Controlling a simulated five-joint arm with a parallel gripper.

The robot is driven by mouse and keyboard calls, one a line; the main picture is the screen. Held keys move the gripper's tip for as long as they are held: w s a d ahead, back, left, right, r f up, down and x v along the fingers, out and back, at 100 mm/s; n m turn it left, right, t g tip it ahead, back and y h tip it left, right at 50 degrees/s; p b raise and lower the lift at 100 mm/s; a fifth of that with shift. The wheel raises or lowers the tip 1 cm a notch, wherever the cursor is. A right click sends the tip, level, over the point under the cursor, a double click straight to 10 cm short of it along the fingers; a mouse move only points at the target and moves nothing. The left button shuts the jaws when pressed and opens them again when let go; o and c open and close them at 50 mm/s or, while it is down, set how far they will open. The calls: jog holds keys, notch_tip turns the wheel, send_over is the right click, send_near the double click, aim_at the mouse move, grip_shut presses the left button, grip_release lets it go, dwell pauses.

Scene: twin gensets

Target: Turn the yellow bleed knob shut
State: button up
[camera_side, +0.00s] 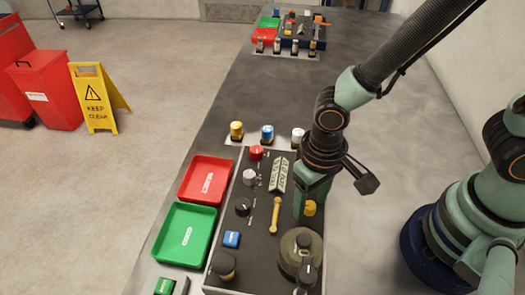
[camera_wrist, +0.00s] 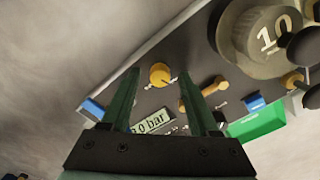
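The yellow bleed knob (camera_side: 310,208) is on the right side of the dark panel (camera_side: 258,250), partly hidden by my gripper in the side view. In the wrist view the round yellow knob (camera_wrist: 159,74) has a small pointer mark and shows between my fingertips. My gripper (camera_side: 300,214) points down over the panel's right side. In the wrist view its two fingers (camera_wrist: 160,80) are apart, one on each side of the knob, with nothing held. I cannot tell how far the fingertips are above the knob.
A display (camera_wrist: 152,122) reads about 0.0 bar. Red (camera_side: 226,163) and green (camera_side: 202,211) trays lie left.

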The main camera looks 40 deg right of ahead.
aim_at(310, 205)
notch_tip(310, 205, up, 12)
dwell(0.6)
jog(key=w+d+r+t, duration=0.2)
jog(key=w+d+r, duration=0.1)
jog(key=d, duration=0.6)
jog(key=w+d+r+t, duration=0.3)
jog(key=d+r, duration=0.2)
jog(key=d, duration=0.4)
jog(key=shift+w+t, duration=0.3)
